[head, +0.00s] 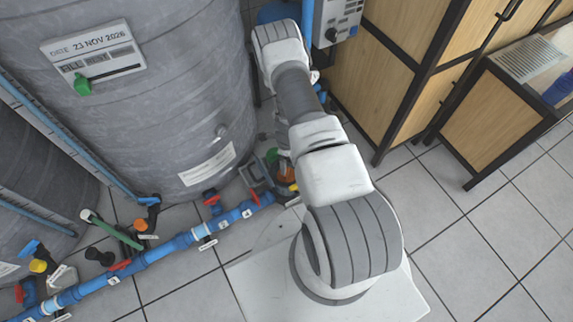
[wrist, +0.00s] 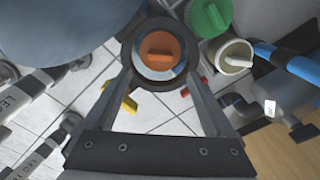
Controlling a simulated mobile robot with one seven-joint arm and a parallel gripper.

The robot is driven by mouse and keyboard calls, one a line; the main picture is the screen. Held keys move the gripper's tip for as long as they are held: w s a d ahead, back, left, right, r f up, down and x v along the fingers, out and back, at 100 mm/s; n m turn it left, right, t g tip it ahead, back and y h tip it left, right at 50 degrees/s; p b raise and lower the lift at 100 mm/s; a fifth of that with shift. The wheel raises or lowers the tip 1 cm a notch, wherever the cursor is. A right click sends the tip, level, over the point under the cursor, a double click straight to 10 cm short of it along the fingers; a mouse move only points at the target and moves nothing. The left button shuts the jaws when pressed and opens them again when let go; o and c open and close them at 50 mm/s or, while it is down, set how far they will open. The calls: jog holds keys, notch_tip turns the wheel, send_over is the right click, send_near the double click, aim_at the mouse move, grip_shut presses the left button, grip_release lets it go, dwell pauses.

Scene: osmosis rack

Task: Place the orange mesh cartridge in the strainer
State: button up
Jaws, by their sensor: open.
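In the wrist view an orange round piece with a raised grip bar (wrist: 160,50), seemingly the orange mesh cartridge, sits inside a dark round rim (wrist: 130,52). I cannot tell whether that rim is the strainer. My gripper (wrist: 160,76) is open, its two fingers spread on either side of the picture's middle and pointing toward the orange piece. Nothing is held between them. I cannot tell how far the tips are from the rim. In the head view my arm hides the gripper; a small orange part (head: 287,172) shows beside it, low by the tank.
A green cap (wrist: 210,18) and a white open cup (wrist: 232,55) stand right of the orange piece. Blue pipe with valves (head: 180,243) crosses the floor before the large grey tank (head: 150,110). Wooden cabinets (head: 400,70) stand right. Tiled floor at lower right is clear.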

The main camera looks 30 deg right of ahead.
jog(key=w+a+r+n+t+y, duration=0.1)
jog(key=w+a+r+n, duration=0.2)
jog(key=r, duration=0.9)
jog(key=w+a+r+n+t, duration=0.1)
jog(key=w+r+n, duration=0.3)
jog(key=r, duration=0.8)
jog(key=a+r+n+t, duration=0.1)
jog(key=a+r+n, duration=0.15)
jog(key=r, duration=0.65)
jog(key=a+r+n, duration=0.2)
jog(key=r+n, duration=0.1)
jog(key=r, duration=0.7)
jog(key=s+a+r+n+t, duration=0.1)
jog(key=s+a+r+n, duration=0.15)
jog(key=s+r, duration=0.35)
jog(key=s+a+r+n, duration=0.1)
jog(key=s+r+n, duration=0.35)
jog(key=r, duration=0.35)
jog(key=s+r+n, duration=0.3)
jog(key=s, duration=0.4)
jog(key=s+r+n+t+h, duration=0.1)
jog(key=s+r+n, duration=0.2)
jog(key=s, duration=0.5)
jog(key=shift+a+n+t+p, duration=0.2)
jog(key=shift+n+t+p, duration=0.15)
jog(key=shift+n, duration=0.2)
jog(key=shift+s+r, duration=0.1)
jog(key=shift+r, duration=0.05)
